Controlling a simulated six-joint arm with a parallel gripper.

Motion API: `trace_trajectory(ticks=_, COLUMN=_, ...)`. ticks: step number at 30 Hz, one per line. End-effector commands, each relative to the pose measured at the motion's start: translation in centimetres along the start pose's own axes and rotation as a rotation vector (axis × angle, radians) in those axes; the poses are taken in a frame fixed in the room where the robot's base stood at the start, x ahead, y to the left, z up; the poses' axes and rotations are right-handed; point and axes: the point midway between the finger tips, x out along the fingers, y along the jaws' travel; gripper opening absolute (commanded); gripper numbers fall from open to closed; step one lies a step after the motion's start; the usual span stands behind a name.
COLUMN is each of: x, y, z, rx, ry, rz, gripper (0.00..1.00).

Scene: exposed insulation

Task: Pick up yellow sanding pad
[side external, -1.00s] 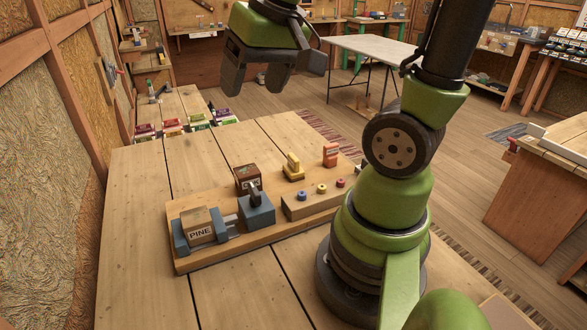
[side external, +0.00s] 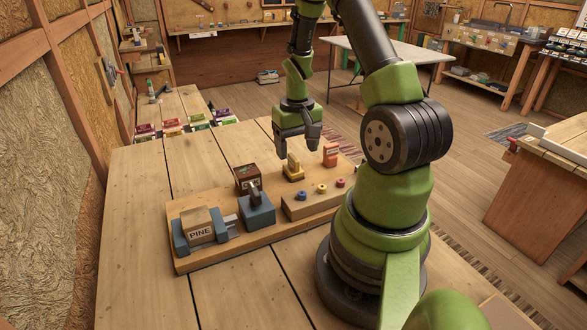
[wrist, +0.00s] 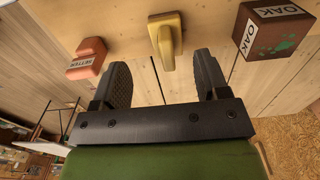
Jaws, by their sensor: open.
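The yellow sanding pad (side external: 293,168) stands on the wooden board, between the dark OAK block and the red block. It also shows in the wrist view (wrist: 167,38), upper middle, just beyond the gap between my fingers. My gripper (side external: 297,143) is open and empty, above and slightly behind the pad in the side view. In the wrist view its two dark fingers (wrist: 165,80) are spread wide, and the pad is apart from both.
The OAK block (side external: 247,179) and red block (side external: 330,155) flank the pad. A blue-grey tool (side external: 256,211), a clamped PINE block (side external: 199,227) and a peg strip (side external: 320,199) share the wooden board (side external: 185,262). The front of the table is clear.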

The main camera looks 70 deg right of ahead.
Motion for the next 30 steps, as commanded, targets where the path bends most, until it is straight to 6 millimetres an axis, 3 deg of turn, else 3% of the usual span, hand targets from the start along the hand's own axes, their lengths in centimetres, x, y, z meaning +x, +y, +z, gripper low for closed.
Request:
trace_trajectory(ticks=11, x=4.8, y=-0.8, z=0.0, rx=-0.001, ry=-0.004, rz=0.0, gripper=0.68)
trace_trajectory(ticks=20, x=5.3, y=-0.8, z=-0.1, rx=0.0, ry=0.001, rz=-0.001, gripper=0.68)
trace_trajectory(ticks=23, x=5.3, y=-0.8, z=-0.1, rx=0.0, ry=0.001, rz=-0.001, gripper=0.5)
trace_trajectory(ticks=27, x=5.3, y=-0.8, z=-0.1, rx=0.0, ry=0.0, rz=-0.001, gripper=0.18)
trace_trajectory(ticks=30, x=5.3, y=-0.8, z=-0.1, rx=0.0, ry=0.0, rz=-0.001, gripper=0.11)
